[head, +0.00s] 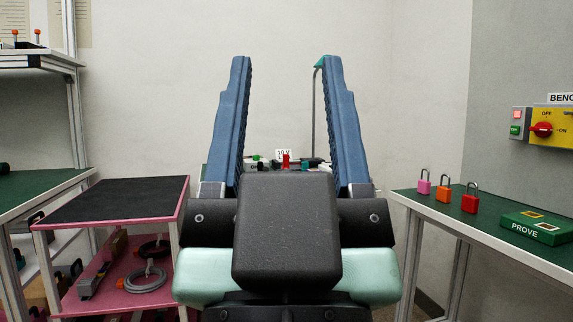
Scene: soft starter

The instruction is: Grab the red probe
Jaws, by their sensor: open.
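My gripper (285,62) fills the middle of the head view. Its two blue fingers stand wide apart with nothing between them but the view of the wall and a far bench. A small red upright item (286,160) shows beyond my gripper, low between the fingers. It may be the red probe, but it is too small to tell. It stands beside a small white display (283,153) with digits. My gripper's black body hides most of that bench and the lower part of the items on it.
A pink cart (182,215) with a black top stands at left, with coiled cables on its lower shelf. A green-topped bench (480,225) at right holds several padlocks (443,195) and a green PROVE box (538,226). A yellow switch panel (555,127) is on the right wall.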

